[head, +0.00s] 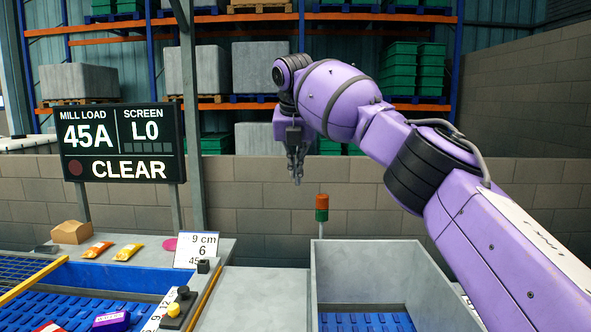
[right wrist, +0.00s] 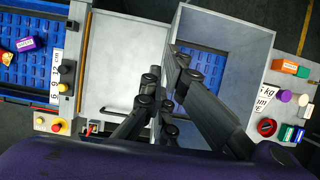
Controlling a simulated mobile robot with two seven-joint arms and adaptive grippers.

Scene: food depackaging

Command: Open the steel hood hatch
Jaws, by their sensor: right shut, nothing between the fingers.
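A flat grey steel panel (right wrist: 125,55) lies level in the right wrist view, with a dark bar handle (right wrist: 118,111) near its lower edge. I take it to be the hood hatch, and it looks shut. In the head view the grey panel (head: 262,298) is at the bottom middle, and its handle is not visible there. My right gripper (head: 297,175) hangs pointing down, high above and beyond the panel in the head view. It is shut and empty. My left gripper is out of view.
Right of the panel is an open-topped grey steel box (head: 385,262) with a blue belt inside. Left is a blue conveyor (head: 75,285) with packages. A control box (head: 178,308) and a beacon (head: 321,208) stand nearby. The sign (head: 122,143) reads CLEAR.

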